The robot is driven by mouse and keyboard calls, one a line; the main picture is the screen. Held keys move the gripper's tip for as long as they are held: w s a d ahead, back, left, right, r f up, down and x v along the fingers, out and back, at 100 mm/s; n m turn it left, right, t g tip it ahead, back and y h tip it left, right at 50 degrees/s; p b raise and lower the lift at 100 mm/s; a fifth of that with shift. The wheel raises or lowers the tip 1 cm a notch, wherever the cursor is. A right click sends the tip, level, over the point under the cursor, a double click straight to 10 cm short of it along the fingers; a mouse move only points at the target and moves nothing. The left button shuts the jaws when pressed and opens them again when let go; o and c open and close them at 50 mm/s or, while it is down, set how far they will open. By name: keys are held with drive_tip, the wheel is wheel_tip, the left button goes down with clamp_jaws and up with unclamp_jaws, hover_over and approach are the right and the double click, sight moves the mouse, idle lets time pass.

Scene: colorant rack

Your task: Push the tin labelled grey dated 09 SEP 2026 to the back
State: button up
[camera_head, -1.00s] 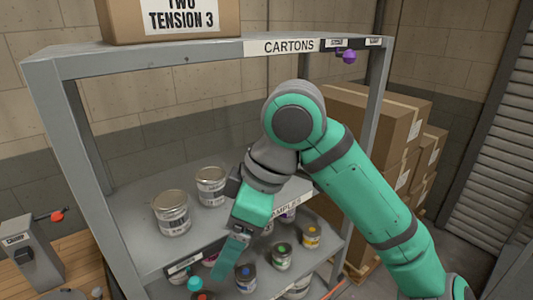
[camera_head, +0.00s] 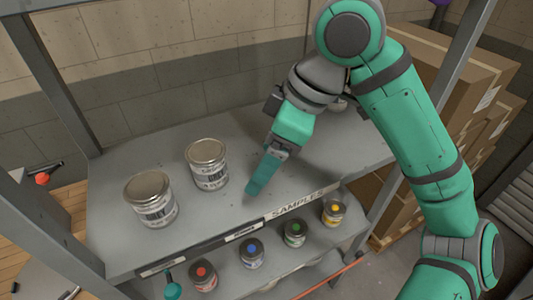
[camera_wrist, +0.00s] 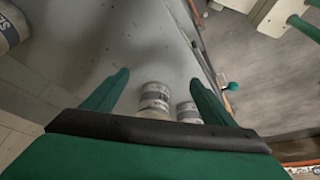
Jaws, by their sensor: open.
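Two pale metal tins stand upright on the grey shelf (camera_head: 300,150): a nearer left tin (camera_head: 150,200) and a right tin (camera_head: 207,166) set slightly farther back. Both have printed labels, too small to read, so I cannot tell which is grey dated 09 SEP 2026. My gripper (camera_head: 256,187) is over the shelf, right of the right tin and apart from it, pointing down. In the wrist view my open gripper (camera_wrist: 160,80) has nothing between its fingertips; two tins (camera_wrist: 154,97) (camera_wrist: 187,112) show beyond them. Another tin (camera_wrist: 8,28) is cut off at the left edge.
Shelf posts (camera_head: 50,75) stand at the sides. Stacked cartons (camera_head: 455,80) are to the right. The shelf around my gripper looks clear.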

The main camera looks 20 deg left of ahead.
sight(206, 150)
drive_tip(key=shift+s+a, duration=0.15)
drive_tip(key=a, duration=0.7)
drive_tip(key=s+a, duration=0.1)
drive_tip(key=a, duration=0.3)
drive_tip(key=shift+a, duration=0.2)
drive_tip(key=x, duration=0.3)
drive_tip(key=shift+f, duration=0.25)
drive_tip(key=shift+a+f, duration=0.25)
drive_tip(key=shift+f, duration=0.45)
drive_tip(key=c, duration=1.2)
drive_tip(key=shift+w, duration=0.1)
drive_tip(key=shift+c, duration=0.2)
